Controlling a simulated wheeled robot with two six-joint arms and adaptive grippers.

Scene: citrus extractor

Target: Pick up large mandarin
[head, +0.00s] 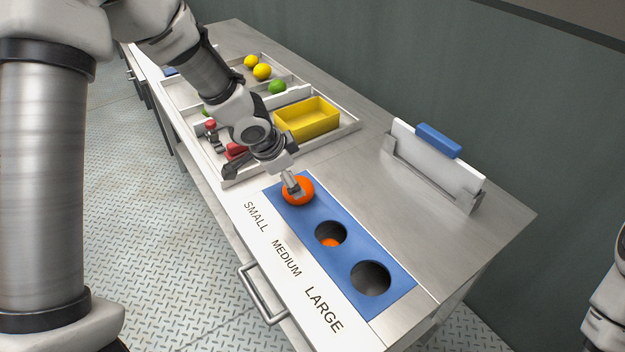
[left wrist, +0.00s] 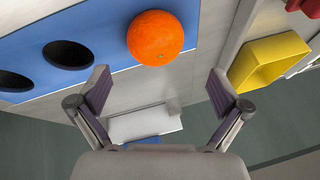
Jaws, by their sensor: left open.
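A large orange mandarin (head: 304,188) sits at the SMALL end of the blue panel (head: 352,252), covering the spot where a hole would be. In the left wrist view the mandarin (left wrist: 155,37) lies ahead of the fingers, roughly centred between them. My left gripper (head: 291,185) reaches down over the mandarin from the upper left and hides part of it. Its two fingers (left wrist: 160,80) are spread wide with nothing between them. Whether a finger touches the fruit is unclear. My right gripper does not show.
Another orange fruit (head: 330,242) lies down in the MEDIUM hole. The LARGE hole (head: 371,278) looks empty. A yellow bin (head: 308,118) stands in a divided tray with lemons (head: 262,72) and a green lime (head: 277,88). A blue-topped white stand (head: 435,165) is at the right.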

